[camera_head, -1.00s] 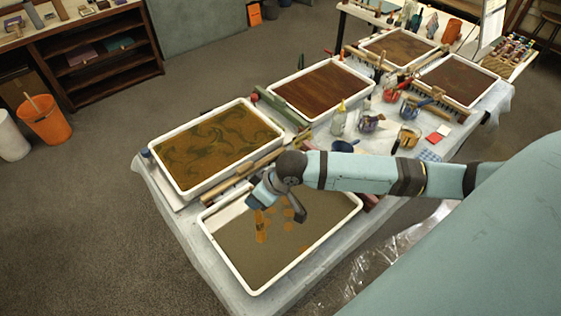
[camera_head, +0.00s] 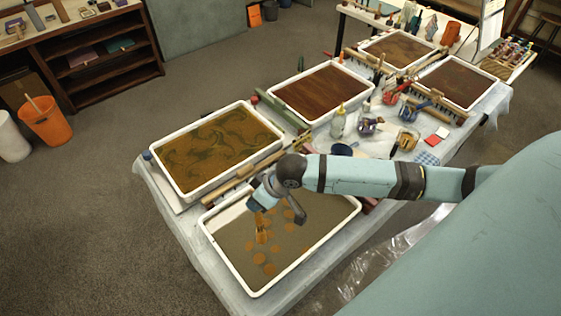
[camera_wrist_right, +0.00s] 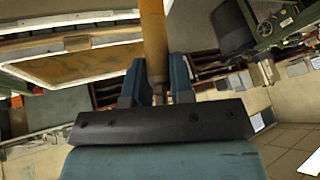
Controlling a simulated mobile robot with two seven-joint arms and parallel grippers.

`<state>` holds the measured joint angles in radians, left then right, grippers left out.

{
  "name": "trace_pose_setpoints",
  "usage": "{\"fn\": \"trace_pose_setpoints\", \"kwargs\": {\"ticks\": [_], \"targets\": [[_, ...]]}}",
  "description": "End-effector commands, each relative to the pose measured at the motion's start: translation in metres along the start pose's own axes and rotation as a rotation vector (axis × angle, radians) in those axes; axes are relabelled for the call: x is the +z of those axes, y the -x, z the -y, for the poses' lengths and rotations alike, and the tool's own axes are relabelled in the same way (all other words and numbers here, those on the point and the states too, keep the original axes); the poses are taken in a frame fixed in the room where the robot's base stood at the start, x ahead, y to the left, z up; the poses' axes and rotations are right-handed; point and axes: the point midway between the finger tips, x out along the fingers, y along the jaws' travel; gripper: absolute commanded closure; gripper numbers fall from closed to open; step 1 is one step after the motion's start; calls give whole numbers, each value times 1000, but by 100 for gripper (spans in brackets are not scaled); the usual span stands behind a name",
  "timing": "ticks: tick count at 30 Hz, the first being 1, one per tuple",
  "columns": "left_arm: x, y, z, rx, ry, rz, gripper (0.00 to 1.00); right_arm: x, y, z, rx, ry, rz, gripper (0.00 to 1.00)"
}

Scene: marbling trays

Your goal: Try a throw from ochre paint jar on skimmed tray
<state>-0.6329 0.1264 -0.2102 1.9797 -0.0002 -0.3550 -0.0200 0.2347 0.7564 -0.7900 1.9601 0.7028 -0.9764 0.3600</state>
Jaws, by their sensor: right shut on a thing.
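The nearest tray (camera_head: 207,243) is white-rimmed and holds grey-brown liquid with several round ochre spots on its surface. My right gripper (camera_head: 259,203) is above this tray, shut on a wooden-handled tool. The tool's ochre end, which looks like a brush or whisk (camera_head: 261,230), points down over the liquid. I cannot tell if it touches the surface. In the right wrist view the handle (camera_wrist_right: 154,45) is between the two blue fingers (camera_wrist_right: 155,85). A jar with ochre contents (camera_head: 407,140) stands further back on the table. My left gripper is not in view.
A tray with swirled ochre and dark pattern (camera_head: 153,152) lies beyond, with wooden strips between it and the near tray. A red-brown tray (camera_head: 272,92) lies further back. Several jars, a bottle (camera_head: 338,124) and a dark blue bowl (camera_head: 342,149) crowd the table's middle.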

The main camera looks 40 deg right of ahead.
Motion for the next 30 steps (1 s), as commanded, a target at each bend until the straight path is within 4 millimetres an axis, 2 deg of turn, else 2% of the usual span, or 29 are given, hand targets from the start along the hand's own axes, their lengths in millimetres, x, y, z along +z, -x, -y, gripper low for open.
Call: {"fn": "trace_pose_setpoints", "kwargs": {"ticks": [14,20,30], "targets": [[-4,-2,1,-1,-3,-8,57,0,0,-2,0,0,0,99],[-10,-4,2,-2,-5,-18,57,-3,4,-23,3,0,0,99],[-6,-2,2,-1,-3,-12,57,-7,11,-63,2,-1,0,99]]}}
